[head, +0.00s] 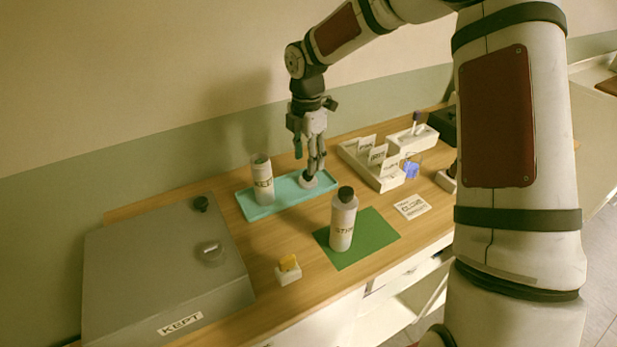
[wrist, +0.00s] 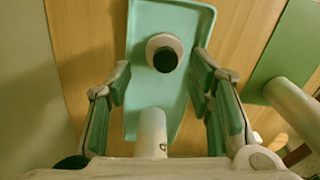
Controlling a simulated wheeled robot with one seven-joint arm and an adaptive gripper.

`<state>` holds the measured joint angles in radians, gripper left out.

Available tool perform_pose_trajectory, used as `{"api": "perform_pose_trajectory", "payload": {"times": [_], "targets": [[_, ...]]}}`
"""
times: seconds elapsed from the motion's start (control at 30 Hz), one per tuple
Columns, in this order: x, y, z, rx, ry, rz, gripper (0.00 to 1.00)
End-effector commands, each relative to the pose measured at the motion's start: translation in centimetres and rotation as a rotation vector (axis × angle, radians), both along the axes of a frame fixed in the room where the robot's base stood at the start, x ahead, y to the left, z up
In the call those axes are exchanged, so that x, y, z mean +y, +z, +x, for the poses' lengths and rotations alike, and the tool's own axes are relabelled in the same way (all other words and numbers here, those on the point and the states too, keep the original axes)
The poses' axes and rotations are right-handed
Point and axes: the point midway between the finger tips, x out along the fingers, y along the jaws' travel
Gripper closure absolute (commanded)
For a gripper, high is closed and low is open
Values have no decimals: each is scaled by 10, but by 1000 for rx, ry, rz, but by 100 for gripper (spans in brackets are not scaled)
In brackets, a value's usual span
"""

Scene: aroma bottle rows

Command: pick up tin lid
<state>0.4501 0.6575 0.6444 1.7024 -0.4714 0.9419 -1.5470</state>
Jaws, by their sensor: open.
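A small pale round piece with a dark round top (wrist: 165,53) stands on the teal tray; it looks like the tin lid with its knob, but I cannot be sure. In the head view the pale piece (head: 308,182) is at the tray's right part, partly hidden by my fingers. My gripper (head: 316,168) points down just above it. In the wrist view my gripper (wrist: 163,60) is open, with one finger on each side of the piece in the picture. I see no clear contact.
A white labelled bottle (head: 263,187) stands on the left of the teal tray (head: 286,203). A dark-capped bottle (head: 342,222) stands on a green mat (head: 372,240). A grey box marked KEPT (head: 150,265) is at left, a small yellow-topped block (head: 288,270) in front, a white card rack (head: 350,160) at right.

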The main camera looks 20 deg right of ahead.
Motion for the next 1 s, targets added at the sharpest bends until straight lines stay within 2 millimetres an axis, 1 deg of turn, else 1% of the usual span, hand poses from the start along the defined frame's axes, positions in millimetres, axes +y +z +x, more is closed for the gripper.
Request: {"api": "perform_pose_trajectory", "payload": {"times": [0.17, 0.33, 0.4, 0.5, 0.77, 0.87, 1.0], "targets": [[0, -11, -3, 4, -1, 1, 52], [0, -35, -9, 4, 0, 2, 52], [0, -45, -8, 3, 0, 1, 52], [-1, -53, -7, 1, 0, 1, 52], [-1, -56, -6, 0, -1, 0, 52], [-1, -56, -6, 0, -1, 0, 72], [-1, -56, -7, 0, -1, 0, 73]]}}
